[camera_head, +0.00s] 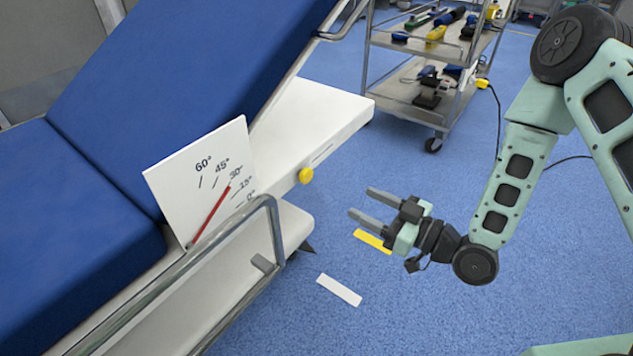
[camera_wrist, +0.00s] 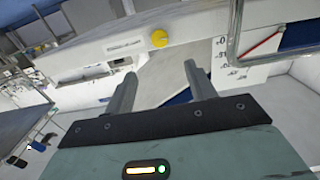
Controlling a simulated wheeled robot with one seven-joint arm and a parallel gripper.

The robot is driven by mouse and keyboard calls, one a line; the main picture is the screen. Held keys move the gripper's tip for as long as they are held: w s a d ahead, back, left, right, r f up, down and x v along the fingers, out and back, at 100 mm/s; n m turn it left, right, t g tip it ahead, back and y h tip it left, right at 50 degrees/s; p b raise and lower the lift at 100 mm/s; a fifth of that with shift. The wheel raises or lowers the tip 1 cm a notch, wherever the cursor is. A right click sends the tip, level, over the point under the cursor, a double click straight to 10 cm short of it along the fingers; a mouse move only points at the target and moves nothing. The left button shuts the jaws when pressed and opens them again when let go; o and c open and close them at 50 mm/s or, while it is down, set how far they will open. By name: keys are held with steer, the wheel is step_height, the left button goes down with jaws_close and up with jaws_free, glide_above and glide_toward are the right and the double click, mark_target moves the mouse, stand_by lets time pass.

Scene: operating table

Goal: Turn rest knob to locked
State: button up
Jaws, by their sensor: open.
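The yellow rest knob (camera_head: 306,176) sits on the side of the white table frame (camera_head: 330,115), near a short slot mark. In the wrist view the yellow knob (camera_wrist: 159,39) is ahead of the fingers, at the upper middle. My gripper (camera_head: 361,203) is open and empty, to the right of the knob and a little below it in the head view. The fingers (camera_wrist: 161,82) are apart in the wrist view and nothing is between them. The knob is not touched. Its lock marking is too small to read.
A white angle board (camera_head: 180,190) with a red pointer (camera_head: 210,215) near 30° stands by the blue backrest (camera_head: 170,80). A metal side rail (camera_head: 276,230) runs left of my gripper. A tool trolley (camera_head: 445,80) stands behind.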

mark_target(308, 176)
steer(key=b+x, duration=0.3)
steer(key=x, duration=1)
steer(key=shift+w+a, duration=0.25)
steer(key=c, duration=1)
